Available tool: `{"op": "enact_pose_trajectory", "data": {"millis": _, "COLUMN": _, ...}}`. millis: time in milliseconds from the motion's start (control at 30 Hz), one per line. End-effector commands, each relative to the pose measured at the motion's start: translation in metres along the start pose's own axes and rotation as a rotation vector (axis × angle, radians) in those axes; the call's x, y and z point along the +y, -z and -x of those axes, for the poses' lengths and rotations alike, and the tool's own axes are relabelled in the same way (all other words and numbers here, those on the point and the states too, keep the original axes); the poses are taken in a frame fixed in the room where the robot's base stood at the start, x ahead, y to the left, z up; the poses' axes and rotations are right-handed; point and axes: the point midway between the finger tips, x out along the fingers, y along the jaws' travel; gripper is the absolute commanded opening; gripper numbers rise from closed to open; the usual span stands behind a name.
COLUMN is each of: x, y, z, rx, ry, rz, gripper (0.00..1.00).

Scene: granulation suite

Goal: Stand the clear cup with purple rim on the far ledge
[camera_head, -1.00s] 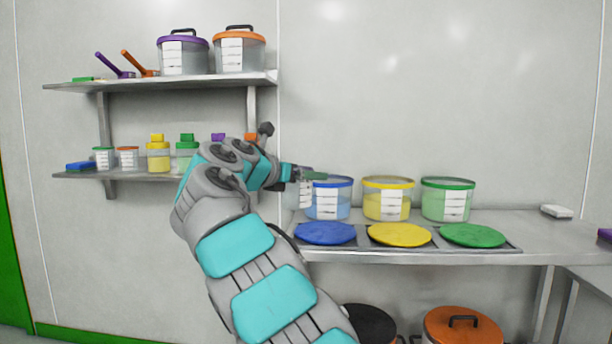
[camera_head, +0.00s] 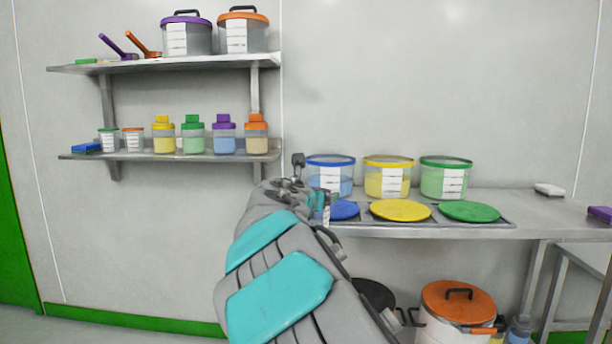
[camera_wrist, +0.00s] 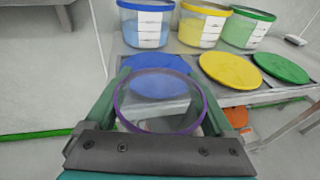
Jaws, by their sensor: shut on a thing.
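The clear cup with purple rim (camera_wrist: 160,129) is in my gripper (camera_wrist: 160,95) in the wrist view, its round rim facing the camera. The green fingers are shut on it from left and right. In the head view my gripper (camera_head: 319,202) is small and partly hidden by my arm, in front of the bench's left end and the blue lid. A lower wall shelf (camera_head: 135,155) and an upper wall shelf (camera_head: 170,64) are to the left; the frames do not show which surface is the far ledge.
The lower shelf carries two small cups, a blue sponge and several bottles. The bench (camera_head: 430,230) holds blue, yellow and green tubs, with matching lids in front. A white block (camera_head: 549,190) lies at right. An orange-lidded bin (camera_head: 458,303) stands below.

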Motion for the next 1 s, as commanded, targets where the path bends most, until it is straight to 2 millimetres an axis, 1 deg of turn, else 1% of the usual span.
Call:
{"op": "enact_pose_trajectory", "data": {"millis": 33, "x": -0.015, "y": 0.011, "z": -0.002, "rx": 0.003, "ry": -0.006, "rz": 0.005, "gripper": 0.26}}
{"op": "enact_pose_trajectory", "data": {"millis": 267, "x": -0.058, "y": 0.065, "z": -0.017, "rx": 0.001, "ry": -0.103, "rz": 0.027, "gripper": 0.26}}
{"op": "enact_pose_trajectory", "data": {"millis": 300, "x": -0.068, "y": 0.075, "z": -0.019, "rx": 0.003, "ry": -0.118, "rz": 0.029, "gripper": 0.26}}
{"op": "enact_pose_trajectory", "data": {"millis": 333, "x": -0.072, "y": 0.082, "z": -0.021, "rx": 0.003, "ry": -0.133, "rz": 0.033, "gripper": 0.26}}
{"op": "enact_pose_trajectory", "data": {"millis": 400, "x": -0.088, "y": 0.096, "z": -0.024, "rx": 0.002, "ry": -0.16, "rz": 0.038, "gripper": 0.26}}
{"op": "enact_pose_trajectory", "data": {"millis": 467, "x": -0.1, "y": 0.11, "z": -0.027, "rx": 0.003, "ry": -0.187, "rz": 0.043, "gripper": 0.26}}
{"op": "enact_pose_trajectory", "data": {"millis": 500, "x": -0.11, "y": 0.118, "z": -0.029, "rx": 0.003, "ry": -0.203, "rz": 0.047, "gripper": 0.26}}
{"op": "enact_pose_trajectory", "data": {"millis": 567, "x": -0.121, "y": 0.131, "z": -0.032, "rx": 0.004, "ry": -0.232, "rz": 0.051, "gripper": 0.26}}
{"op": "enact_pose_trajectory", "data": {"millis": 600, "x": -0.132, "y": 0.14, "z": -0.034, "rx": 0.005, "ry": -0.25, "rz": 0.054, "gripper": 0.26}}
{"op": "enact_pose_trajectory", "data": {"millis": 800, "x": -0.175, "y": 0.176, "z": -0.038, "rx": 0.005, "ry": -0.354, "rz": 0.07, "gripper": 0.26}}
{"op": "enact_pose_trajectory", "data": {"millis": 933, "x": -0.196, "y": 0.193, "z": -0.039, "rx": 0.004, "ry": -0.408, "rz": 0.081, "gripper": 0.26}}
{"op": "enact_pose_trajectory", "data": {"millis": 1000, "x": -0.204, "y": 0.199, "z": -0.038, "rx": 0.002, "ry": -0.436, "rz": 0.087, "gripper": 0.26}}
